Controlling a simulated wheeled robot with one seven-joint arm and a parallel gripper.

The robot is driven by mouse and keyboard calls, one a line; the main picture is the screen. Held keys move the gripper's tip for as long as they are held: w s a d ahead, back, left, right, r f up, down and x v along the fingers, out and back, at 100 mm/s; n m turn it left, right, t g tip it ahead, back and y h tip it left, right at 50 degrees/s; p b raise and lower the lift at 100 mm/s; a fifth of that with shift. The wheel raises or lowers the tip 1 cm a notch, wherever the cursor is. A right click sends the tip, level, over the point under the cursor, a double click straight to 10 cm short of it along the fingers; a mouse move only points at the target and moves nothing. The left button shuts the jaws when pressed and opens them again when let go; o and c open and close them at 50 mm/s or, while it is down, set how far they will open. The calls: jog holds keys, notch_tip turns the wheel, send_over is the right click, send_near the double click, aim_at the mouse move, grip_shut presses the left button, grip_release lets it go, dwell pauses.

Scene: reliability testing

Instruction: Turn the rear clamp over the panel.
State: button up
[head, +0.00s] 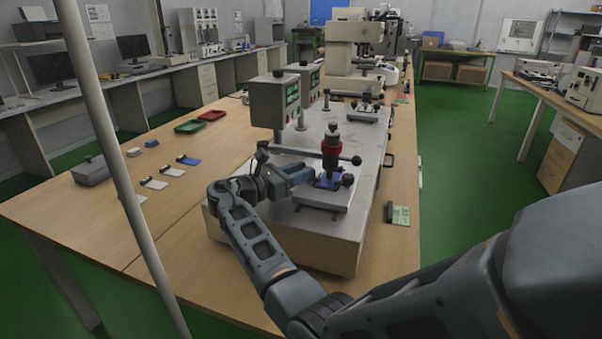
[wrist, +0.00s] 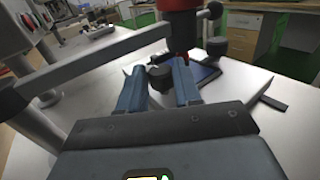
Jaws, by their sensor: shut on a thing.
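My gripper (head: 310,175) reaches in from the left, low beside the red-collared head (head: 331,147) of the test fixture. In the wrist view its two blue fingers (wrist: 161,88) are closed around a dark round knob, which I take as the rear clamp (wrist: 159,78). The fingers hide part of the clamp, and its arm cannot be made out. The blue panel (head: 327,183) lies flat on the light fixture plate (head: 318,198), under the red head. It also shows dark blue past the fingers in the wrist view (wrist: 207,73). Another dark knob (head: 348,180) stands at the panel's right.
Grey control boxes (head: 275,100) stand behind the fixture. A small green-labelled item (head: 398,215) lies right of the base. Cards and trays (head: 189,127) lie on the table at left, with bare wood between.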

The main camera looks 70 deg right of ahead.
jog(key=o, duration=1)
jog(key=shift+o, duration=0.2)
jog(key=shift+b+v, duration=0.4)
jog(key=shift+v, duration=3.5)
